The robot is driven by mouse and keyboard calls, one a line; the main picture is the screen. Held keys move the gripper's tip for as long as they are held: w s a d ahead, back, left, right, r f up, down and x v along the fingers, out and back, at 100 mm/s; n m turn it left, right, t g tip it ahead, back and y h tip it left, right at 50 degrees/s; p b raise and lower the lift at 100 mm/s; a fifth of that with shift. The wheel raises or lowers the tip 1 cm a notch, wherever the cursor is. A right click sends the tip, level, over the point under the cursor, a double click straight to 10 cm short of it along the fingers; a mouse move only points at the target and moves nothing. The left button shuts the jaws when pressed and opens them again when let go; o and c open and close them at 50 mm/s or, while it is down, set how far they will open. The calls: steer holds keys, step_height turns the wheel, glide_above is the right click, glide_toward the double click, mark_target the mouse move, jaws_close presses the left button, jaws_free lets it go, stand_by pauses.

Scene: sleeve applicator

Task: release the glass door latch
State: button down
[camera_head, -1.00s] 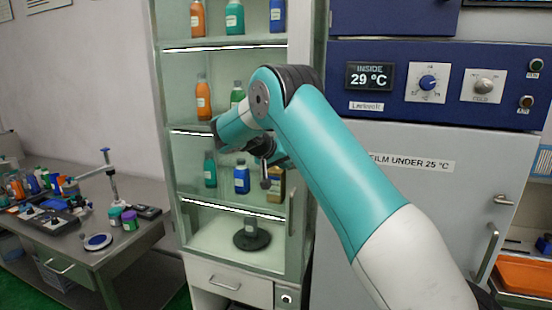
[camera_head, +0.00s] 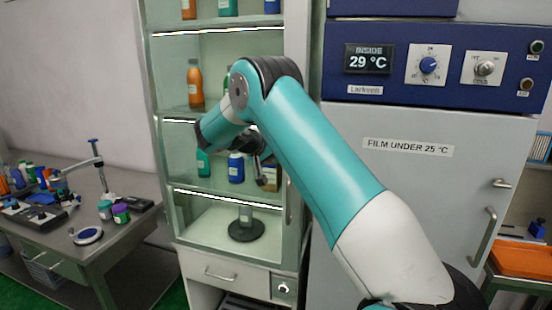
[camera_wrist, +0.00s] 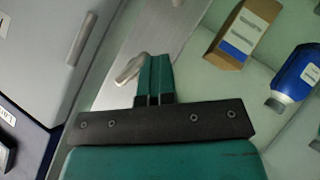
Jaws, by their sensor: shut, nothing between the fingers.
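The glass-fronted cabinet (camera_head: 168,160) stands in the middle of the head view, with a tall handle (camera_head: 289,203) on its door's right side. In the wrist view, a small pale metal lever (camera_wrist: 128,71) sits on the metal frame strip, just left of my fingertips; it looks like the latch, but I cannot be certain. My gripper (camera_wrist: 155,58) is shut and empty, its two teal fingers together close to the lever. I cannot tell whether they touch. In the head view my gripper (camera_head: 261,181) is small and dark in front of the cabinet's right side.
Bottles stand on the cabinet shelves, including a blue bottle (camera_head: 236,168). A drawer (camera_head: 222,275) and small round knob (camera_head: 283,289) are below. A grey door (camera_head: 400,200) under a blue control panel (camera_head: 440,75) is to the right. A cluttered table (camera_head: 110,235) is left.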

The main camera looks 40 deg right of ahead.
steer(key=shift+d+f, duration=0.1)
steer(key=shift+d, duration=0.2)
steer(key=shift+a+f+b, duration=0.1)
steer(key=shift+f+b, duration=0.15)
steer(key=shift+b, duration=0.2)
stand_by(0.4)
steer(key=w+a, duration=0.6)
steer(key=a, duration=0.5)
steer(key=shift+a+b, duration=0.3)
steer(key=shift+b, duration=0.1)
steer(key=shift+w, duration=0.15)
